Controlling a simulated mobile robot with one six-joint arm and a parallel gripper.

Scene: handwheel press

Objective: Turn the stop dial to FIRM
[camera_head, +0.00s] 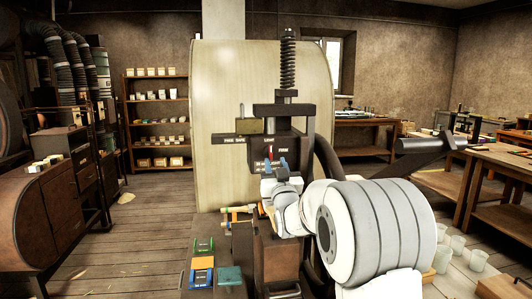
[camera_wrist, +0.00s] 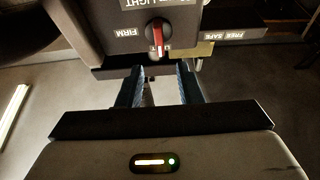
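The stop dial (camera_wrist: 158,33) is a round black knob with a red and white pointer, on the dark press head. It also shows small in the head view (camera_head: 270,153). In the wrist view the labels are upside down: FIRM (camera_wrist: 130,32) is left of the dial and a partly cut-off LIGHT label (camera_wrist: 155,4) is above it. The pointer stands near vertical there, not towards FIRM; which end is its tip I cannot tell. My gripper (camera_wrist: 162,88) is open and empty, its fingers apart from the dial. In the head view my gripper (camera_head: 268,180) is just below the dial.
The press (camera_head: 292,124) has a tall threaded screw (camera_head: 288,65) on top. A brass block (camera_head: 249,125) sits on the side bar (camera_head: 229,140) labelled FREE SAFE. A dark lever (camera_head: 428,148) sticks out right.

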